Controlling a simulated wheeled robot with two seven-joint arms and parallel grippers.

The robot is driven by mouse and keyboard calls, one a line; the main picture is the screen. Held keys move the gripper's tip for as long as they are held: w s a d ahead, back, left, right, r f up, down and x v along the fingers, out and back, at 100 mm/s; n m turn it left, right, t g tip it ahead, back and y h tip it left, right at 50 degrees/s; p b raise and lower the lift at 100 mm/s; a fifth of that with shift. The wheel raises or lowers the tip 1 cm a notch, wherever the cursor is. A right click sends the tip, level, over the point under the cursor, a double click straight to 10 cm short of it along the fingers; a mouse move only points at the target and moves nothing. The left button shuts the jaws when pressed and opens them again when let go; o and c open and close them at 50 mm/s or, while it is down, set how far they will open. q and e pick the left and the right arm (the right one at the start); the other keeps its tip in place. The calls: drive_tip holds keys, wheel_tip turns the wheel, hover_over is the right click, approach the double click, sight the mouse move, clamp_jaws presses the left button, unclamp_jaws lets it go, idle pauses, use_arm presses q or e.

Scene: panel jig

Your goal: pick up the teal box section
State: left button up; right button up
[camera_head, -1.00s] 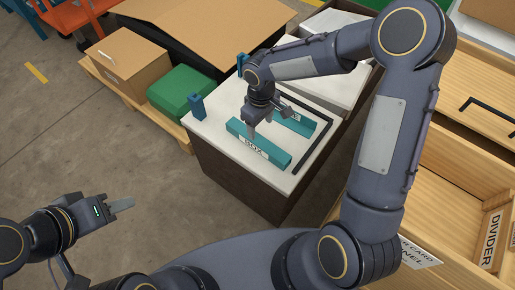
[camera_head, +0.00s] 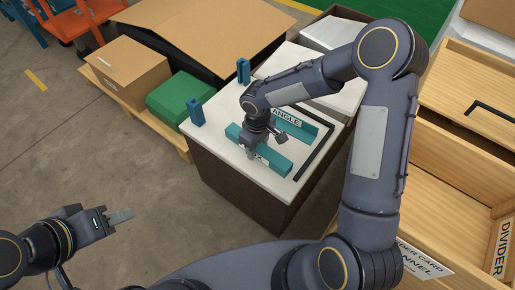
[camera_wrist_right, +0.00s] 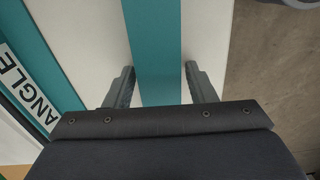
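The teal box section (camera_head: 277,165) lies on the white top of a dark cabinet, its label partly hidden by my gripper. My right gripper (camera_head: 254,154) is over its middle, pointing down. In the right wrist view my right gripper (camera_wrist_right: 160,88) is open, with one finger on each side of the teal box section (camera_wrist_right: 154,45) and a gap on both sides. A second teal piece labelled ANGLE (camera_head: 297,126) lies beside it, farther back. My left gripper (camera_head: 121,216) is empty over the floor at left; its finger opening cannot be made out.
A black angled frame (camera_head: 325,155) lies along the right side of the white top (camera_head: 215,138). Two blue upright blocks (camera_head: 196,112) stand at the left and back edges. A green box (camera_head: 180,99) and cardboard boxes (camera_head: 130,68) are beyond. Wooden drawers (camera_head: 455,185) stand at right.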

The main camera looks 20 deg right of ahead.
drive_tip(key=c, duration=0.9)
drive_tip(key=shift+r, duration=0.1)
